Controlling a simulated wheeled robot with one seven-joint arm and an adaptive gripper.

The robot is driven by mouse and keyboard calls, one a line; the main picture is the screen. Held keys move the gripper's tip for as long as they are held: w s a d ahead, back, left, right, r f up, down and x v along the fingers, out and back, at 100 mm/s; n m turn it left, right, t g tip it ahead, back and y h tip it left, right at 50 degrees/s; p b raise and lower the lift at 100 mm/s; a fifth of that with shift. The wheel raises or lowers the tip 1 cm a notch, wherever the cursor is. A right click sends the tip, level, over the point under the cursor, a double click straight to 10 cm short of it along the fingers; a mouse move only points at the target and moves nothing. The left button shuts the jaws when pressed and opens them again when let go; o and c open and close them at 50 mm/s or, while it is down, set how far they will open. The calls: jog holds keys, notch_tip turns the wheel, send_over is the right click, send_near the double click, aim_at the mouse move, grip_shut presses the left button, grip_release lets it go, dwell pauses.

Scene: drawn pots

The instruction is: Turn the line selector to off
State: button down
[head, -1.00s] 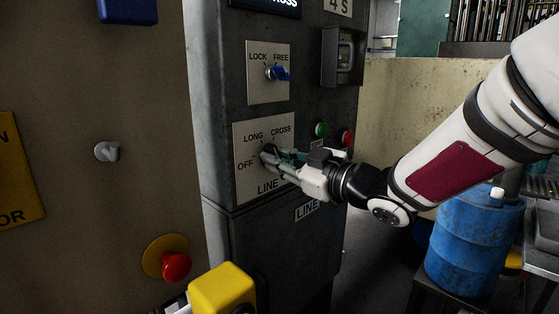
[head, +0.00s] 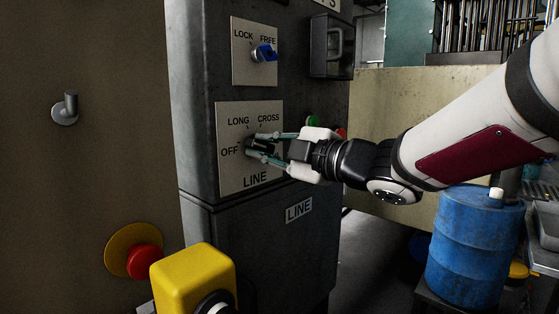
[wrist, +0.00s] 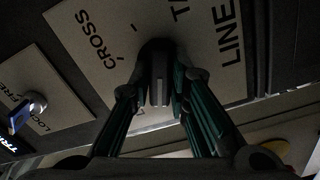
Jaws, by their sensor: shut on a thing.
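The line selector (wrist: 158,72) is a dark knob with a pale stripe, seen between my fingers in the wrist view. It sits on a light plate (head: 233,183) marked LONG, CROSS, OFF and LINE on the grey cabinet. In the head view my fingers largely cover the knob, and I cannot tell which mark it points to. My gripper (head: 256,148) reaches in from the right, one finger above the other, and is shut on the selector. In the wrist view my gripper (wrist: 158,92) has a finger on either side of the knob.
A blue LOCK/FREE switch (head: 265,53) is above the plate. A green button (head: 312,121) and a partly hidden red button lie behind my gripper. A red mushroom button (head: 144,261) and a yellow box (head: 194,280) are at lower left. A blue drum (head: 475,245) stands at right.

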jog(key=shift+f+n+b, duration=0.15)
jog(key=shift+n+b, duration=0.35)
jog(key=c, duration=1.5)
grip_release()
jog(key=shift+s, duration=0.1)
jog(key=v, duration=1.2)
